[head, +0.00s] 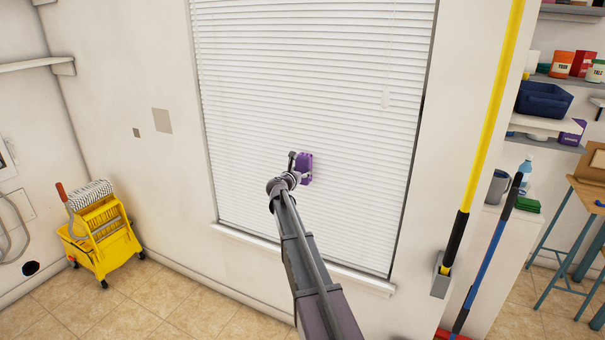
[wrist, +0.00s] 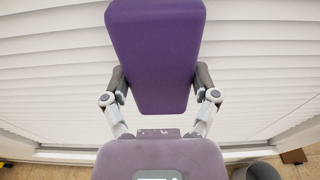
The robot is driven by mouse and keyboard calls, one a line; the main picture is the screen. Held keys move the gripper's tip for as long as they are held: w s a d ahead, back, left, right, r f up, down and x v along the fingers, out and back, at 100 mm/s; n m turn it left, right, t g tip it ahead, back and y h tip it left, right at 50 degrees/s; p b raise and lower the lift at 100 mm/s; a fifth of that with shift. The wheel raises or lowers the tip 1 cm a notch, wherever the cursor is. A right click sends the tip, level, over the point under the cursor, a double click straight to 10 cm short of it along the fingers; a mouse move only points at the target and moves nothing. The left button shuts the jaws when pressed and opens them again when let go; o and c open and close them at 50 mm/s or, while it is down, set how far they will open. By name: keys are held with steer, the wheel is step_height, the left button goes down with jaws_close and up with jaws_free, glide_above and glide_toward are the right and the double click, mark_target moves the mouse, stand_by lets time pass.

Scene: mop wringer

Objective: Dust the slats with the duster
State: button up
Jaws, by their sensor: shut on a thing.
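The white blind slats (head: 320,80) hang in the window recess and fill the upper middle of the head view. They also fill the background of the wrist view (wrist: 50,75). My gripper (wrist: 155,95) is shut on the purple duster (wrist: 155,50), a flat block with rounded edges held between its two fingers. In the head view the duster (head: 305,166) is in front of the lower middle of the blind. I cannot tell whether it touches the slats. The duster's far face is hidden.
A window sill (head: 240,237) runs below the blind. A yellow mop bucket (head: 103,240) stands on the tiled floor at left. A yellow pole (head: 490,110) and a blue-handled tool (head: 485,262) stand upright at right, before shelves and a wooden-topped table (head: 590,195).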

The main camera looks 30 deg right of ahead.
steer(key=shift+w+a, duration=0.35)
steer(key=shift+w, duration=0.2)
steer(key=shift+w+a, duration=0.3)
steer(key=shift+w, duration=0.2)
steer(key=shift+s+a, duration=0.1)
steer(key=shift+s+a, duration=0.1)
steer(key=shift+a, duration=0.1)
steer(key=shift+f+v, duration=0.15)
steer(key=shift+v, duration=1.15)
steer(key=shift+f+v, duration=0.2)
steer(key=shift+v, duration=1.15)
steer(key=shift+s+a, duration=0.1)
steer(key=shift+s, duration=0.05)
steer(key=v, duration=0.2)
steer(key=shift+s+a+f, duration=0.15)
steer(key=shift+s+a, duration=0.05)
steer(key=shift+a, duration=0.1)
